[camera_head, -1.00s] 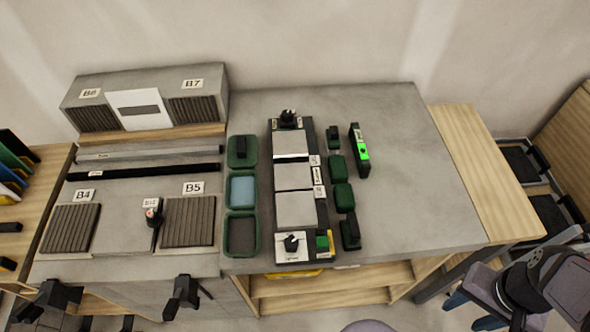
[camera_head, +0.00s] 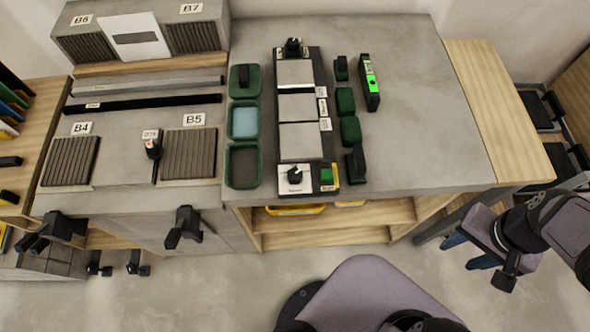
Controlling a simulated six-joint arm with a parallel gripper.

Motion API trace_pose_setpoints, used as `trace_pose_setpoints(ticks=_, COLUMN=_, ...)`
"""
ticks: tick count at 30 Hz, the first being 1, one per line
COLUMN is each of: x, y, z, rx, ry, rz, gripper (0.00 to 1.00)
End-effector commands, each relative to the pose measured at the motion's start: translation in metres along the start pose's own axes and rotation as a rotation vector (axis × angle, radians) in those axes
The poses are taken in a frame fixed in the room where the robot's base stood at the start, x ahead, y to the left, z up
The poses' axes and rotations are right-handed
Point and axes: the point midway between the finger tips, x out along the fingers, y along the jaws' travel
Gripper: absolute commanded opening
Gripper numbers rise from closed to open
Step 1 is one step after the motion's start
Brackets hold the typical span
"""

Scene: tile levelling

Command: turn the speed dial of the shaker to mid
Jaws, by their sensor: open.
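A long dark unit (camera_head: 316,80) with pale square plates lies on the grey bench; it looks like the shaker, but its labels are too small to read. A black knob on a white plate (camera_head: 294,179) is at its near end, beside a green and yellow button (camera_head: 327,176). Another black knob (camera_head: 293,47) is at its far end. I cannot tell which is the speed dial, nor its setting. My gripper (camera_head: 468,252) is at the right, off the bench's front edge, open and empty, far from both knobs. Its fingers are blue-grey.
Green trays (camera_head: 243,183) stand left of the unit. Small green blocks (camera_head: 346,101) and a device with a bright green display (camera_head: 370,82) stand right of it. A small knob (camera_head: 153,149) is between pads B4 and B5. The bench's right part is clear.

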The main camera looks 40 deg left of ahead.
Motion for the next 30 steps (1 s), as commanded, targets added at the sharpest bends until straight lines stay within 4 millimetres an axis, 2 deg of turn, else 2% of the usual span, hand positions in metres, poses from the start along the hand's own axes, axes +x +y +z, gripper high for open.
trace_pose_setpoints(ticks=5, x=-0.004, y=-0.009, z=-0.005, rx=0.017, ry=-0.002, rz=-0.008, gripper=0.32)
trace_pose_setpoints(ticks=8, x=-0.013, y=-0.027, z=-0.014, rx=0.061, ry=-0.007, rz=-0.026, gripper=0.32)
trace_pose_setpoints(ticks=11, x=-0.025, y=-0.061, z=-0.026, rx=0.136, ry=-0.023, rz=-0.056, gripper=0.32)
trace_pose_setpoints(ticks=14, x=-0.042, y=-0.110, z=-0.035, rx=0.233, ry=-0.054, rz=-0.093, gripper=0.32)
trace_pose_setpoints(ticks=17, x=-0.059, y=-0.169, z=-0.035, rx=0.343, ry=-0.106, rz=-0.126, gripper=0.32)
trace_pose_setpoints(ticks=18, x=-0.065, y=-0.191, z=-0.031, rx=0.386, ry=-0.130, rz=-0.135, gripper=0.32)
trace_pose_setpoints(ticks=21, x=-0.075, y=-0.239, z=-0.015, rx=0.450, ry=-0.193, rz=-0.145, gripper=0.32)
trace_pose_setpoints(ticks=24, x=-0.086, y=-0.277, z=0.008, rx=0.477, ry=-0.255, rz=-0.143, gripper=0.32)
trace_pose_setpoints(ticks=27, x=-0.096, y=-0.307, z=0.033, rx=0.495, ry=-0.309, rz=-0.132, gripper=0.32)
trace_pose_setpoints(ticks=30, x=-0.105, y=-0.328, z=0.053, rx=0.507, ry=-0.351, rz=-0.119, gripper=0.32)
